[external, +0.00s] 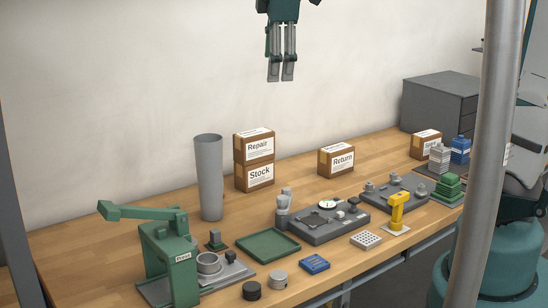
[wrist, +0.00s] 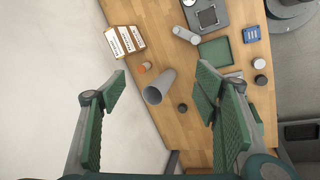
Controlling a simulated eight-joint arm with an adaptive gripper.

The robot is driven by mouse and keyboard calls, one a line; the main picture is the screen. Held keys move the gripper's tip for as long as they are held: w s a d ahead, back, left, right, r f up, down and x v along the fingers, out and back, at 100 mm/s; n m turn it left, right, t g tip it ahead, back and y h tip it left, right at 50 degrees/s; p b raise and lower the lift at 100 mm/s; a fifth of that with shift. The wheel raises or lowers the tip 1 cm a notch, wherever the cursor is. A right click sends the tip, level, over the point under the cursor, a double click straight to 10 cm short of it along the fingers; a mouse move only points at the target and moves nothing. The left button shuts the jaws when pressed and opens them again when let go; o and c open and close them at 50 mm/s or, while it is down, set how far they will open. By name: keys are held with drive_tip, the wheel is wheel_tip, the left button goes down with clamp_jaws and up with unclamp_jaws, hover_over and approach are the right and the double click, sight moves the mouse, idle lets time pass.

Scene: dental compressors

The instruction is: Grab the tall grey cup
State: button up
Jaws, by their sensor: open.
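The tall grey cup (external: 209,178) stands upright near the back left of the wooden table in the external view. In the wrist view the grey cup (wrist: 158,87) lies below and between my spread fingers, with its open mouth showing. My gripper (external: 281,80) hangs high above the table, up and to the right of the cup, clearly apart from it. In the wrist view my gripper (wrist: 160,85) has its two green-padded fingers wide apart with nothing held between them.
Stacked boxes (external: 255,160) stand right of the cup. A green press (external: 168,255) stands in front of it at the left, with a green tray (external: 268,245) and grey parts trays (external: 325,222) to the right. A metal pole (external: 482,150) crosses the right side.

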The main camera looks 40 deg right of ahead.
drive_tip(key=w+a+f+n+g+h+p, duration=0.1)
drive_tip(key=w+a+f+n, duration=0.1)
drive_tip(key=w+a+n, duration=0.5)
drive_tip(key=n+h+p, duration=0.1)
drive_tip(key=n, duration=0.1)
hover_over(214, 164)
drive_tip(key=w, duration=0.3)
wheel_tip(214, 164, down, 4)
drive_tip(key=shift+g, duration=0.4)
drive_tip(key=f, duration=1.6)
drive_tip(key=shift+w+a+f, duration=0.1)
drive_tip(key=shift+w+f, duration=0.1)
drive_tip(key=shift+w, duration=0.05)
drive_tip(key=shift+f, duration=0.7)
drive_tip(key=shift+x, duration=1.3)
drive_tip(key=shift+p+x, duration=0.5)
drive_tip(key=shift+x, duration=2.1)
